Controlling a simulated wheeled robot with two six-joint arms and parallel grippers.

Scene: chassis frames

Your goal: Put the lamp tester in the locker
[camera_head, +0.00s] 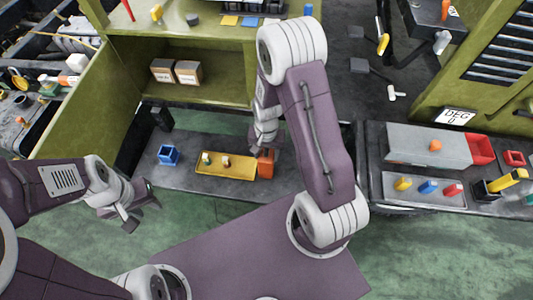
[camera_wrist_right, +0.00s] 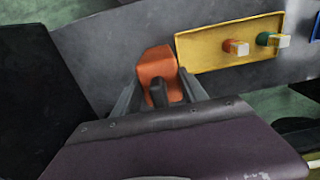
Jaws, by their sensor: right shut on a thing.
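An orange device with a dark grip, apparently the lamp tester (camera_head: 266,163), is at the right end of a yellow tray on the low grey bench. In the right wrist view the orange device (camera_wrist_right: 157,66) sits between the fingers of my right gripper (camera_wrist_right: 157,92), which is shut on it. In the head view my right gripper (camera_head: 266,148) is partly hidden by its own arm. The green locker (camera_head: 205,92) stands open behind the bench, its door swung out to the left. My left gripper (camera_head: 142,206) is open and empty, left of the bench's front.
Two small boxes (camera_head: 176,71) stand inside the locker, with bare floor around them. The yellow tray (camera_head: 238,173) holds two small pegs; a blue bin (camera_head: 168,155) is left of it. A second bench (camera_head: 425,145) at right carries coloured blocks and red bins.

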